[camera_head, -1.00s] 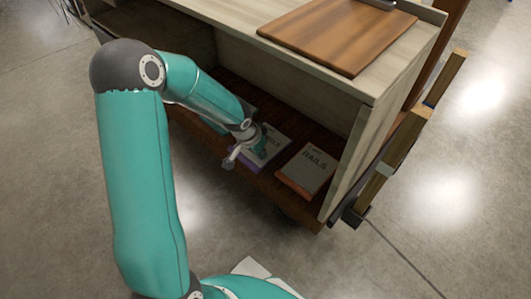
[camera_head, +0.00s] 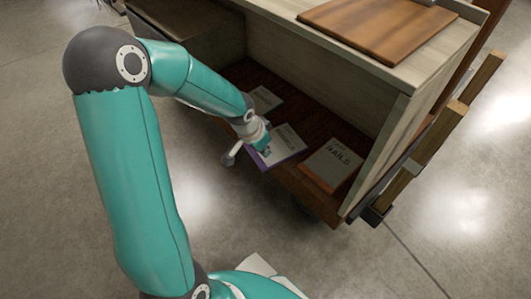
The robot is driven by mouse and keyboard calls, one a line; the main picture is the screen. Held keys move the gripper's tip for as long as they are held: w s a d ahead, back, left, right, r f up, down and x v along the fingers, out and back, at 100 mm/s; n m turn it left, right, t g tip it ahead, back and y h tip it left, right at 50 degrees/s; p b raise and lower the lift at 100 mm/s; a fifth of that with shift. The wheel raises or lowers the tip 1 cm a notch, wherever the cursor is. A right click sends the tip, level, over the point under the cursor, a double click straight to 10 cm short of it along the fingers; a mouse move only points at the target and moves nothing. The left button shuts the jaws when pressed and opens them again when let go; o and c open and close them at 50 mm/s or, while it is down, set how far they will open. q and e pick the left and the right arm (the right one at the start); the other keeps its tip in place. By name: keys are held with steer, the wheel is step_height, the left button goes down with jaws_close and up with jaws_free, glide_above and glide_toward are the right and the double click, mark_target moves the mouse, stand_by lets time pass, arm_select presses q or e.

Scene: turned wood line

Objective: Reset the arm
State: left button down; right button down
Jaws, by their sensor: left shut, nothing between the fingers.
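My left arm comes in from the left in the head view, bent at a dark elbow. Its gripper (camera_head: 265,150) is small in the picture and shut, with nothing seen between the fingers. It is at the front edge of the lower shelf (camera_head: 300,184), over the left part of a book with a purple edge (camera_head: 287,142). I cannot tell whether it touches that book. My right gripper is not in view.
A grey book marked "RAILS" (camera_head: 331,164) lies to the right on the shelf, and another book (camera_head: 264,99) lies farther back left. A brown board (camera_head: 378,30) lies on the cabinet top (camera_head: 420,65). Wooden posts (camera_head: 436,138) stand at the right. Floor in front is clear.

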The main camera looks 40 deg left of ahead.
arm_select(q)
steer(key=v, duration=0.9)
steer(key=s+d+f+g+h, duration=0.15)
steer(key=s+d+f, duration=0.25)
steer(key=d+f, duration=0.45)
steer(key=s+d+f+g+h+p, duration=0.1)
steer(key=s+d+f+g, duration=0.1)
steer(key=s+d+f, duration=0.5)
steer(key=s+d+f+g+h, duration=0.2)
steer(key=d+f, duration=0.7)
steer(key=f, duration=0.1)
steer(key=w+r+n+t+p, duration=0.2)
steer(key=w+r+p, duration=0.1)
steer(key=r+p, duration=3.3)
steer(key=shift+w+a+n+y+p, duration=0.15)
steer(key=shift+a+n+y+p, duration=0.05)
steer(key=shift+n+y+p, duration=0.25)
steer(key=c, duration=1.9)
jaws_free()
steer(key=shift+r+p, duration=0.45)
steer(key=o, duration=0.3)
steer(key=shift+r, duration=0.15)
steer(key=o, duration=0.5)
steer(key=shift+a, duration=0.1)
